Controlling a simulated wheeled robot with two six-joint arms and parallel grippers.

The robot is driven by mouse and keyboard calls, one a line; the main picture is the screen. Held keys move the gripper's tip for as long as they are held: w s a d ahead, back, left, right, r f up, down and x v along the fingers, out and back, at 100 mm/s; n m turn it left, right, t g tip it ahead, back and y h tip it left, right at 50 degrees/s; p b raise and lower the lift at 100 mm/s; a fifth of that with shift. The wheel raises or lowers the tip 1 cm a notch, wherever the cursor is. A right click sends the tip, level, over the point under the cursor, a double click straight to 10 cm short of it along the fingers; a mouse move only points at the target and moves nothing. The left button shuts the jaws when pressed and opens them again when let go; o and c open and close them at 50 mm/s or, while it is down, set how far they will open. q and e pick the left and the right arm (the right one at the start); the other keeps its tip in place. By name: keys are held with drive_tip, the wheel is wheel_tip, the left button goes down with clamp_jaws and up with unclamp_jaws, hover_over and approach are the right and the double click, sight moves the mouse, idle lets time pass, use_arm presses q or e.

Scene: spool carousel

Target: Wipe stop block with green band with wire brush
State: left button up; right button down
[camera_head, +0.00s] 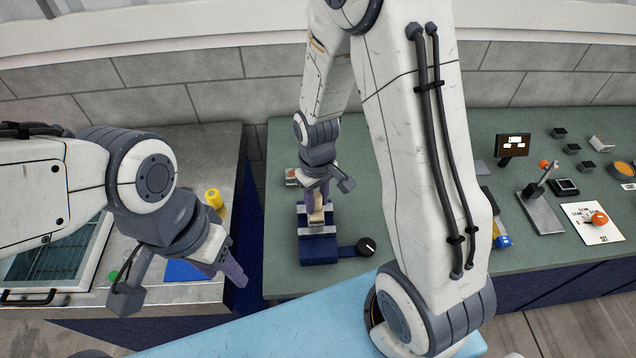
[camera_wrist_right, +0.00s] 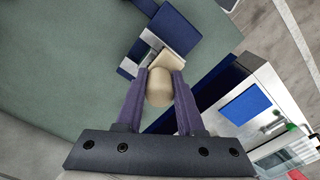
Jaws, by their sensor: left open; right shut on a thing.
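My right gripper (camera_head: 317,206) is shut on a pale wooden piece, taken to be the wire brush (camera_head: 317,217). In the right wrist view the brush's rounded tan handle (camera_wrist_right: 159,88) sits between the purple fingers (camera_wrist_right: 160,98). Its wider wooden end is at the silver bars of a blue fixture (camera_wrist_right: 172,24); I cannot tell whether it touches them. Bristles are not visible. My left gripper (camera_head: 233,272) is open and empty above the left bench's front edge. I cannot make out a stop block with a green band; a small green object (camera_head: 112,276) is partly hidden behind my left wrist.
The blue fixture with silver bars (camera_head: 319,250) stands on the green table (camera_head: 430,140), a black knob (camera_head: 366,246) beside it. A yellow spool (camera_head: 214,198) and a blue mat (camera_head: 185,270) are on the left bench. Several small items fill the table's right side.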

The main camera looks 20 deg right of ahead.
drive_tip(key=shift+w+r+p, duration=0.1)
drive_tip(key=shift+r+p, duration=1.5)
drive_tip(key=shift+r, duration=0.55)
drive_tip(key=shift+f, duration=0.1)
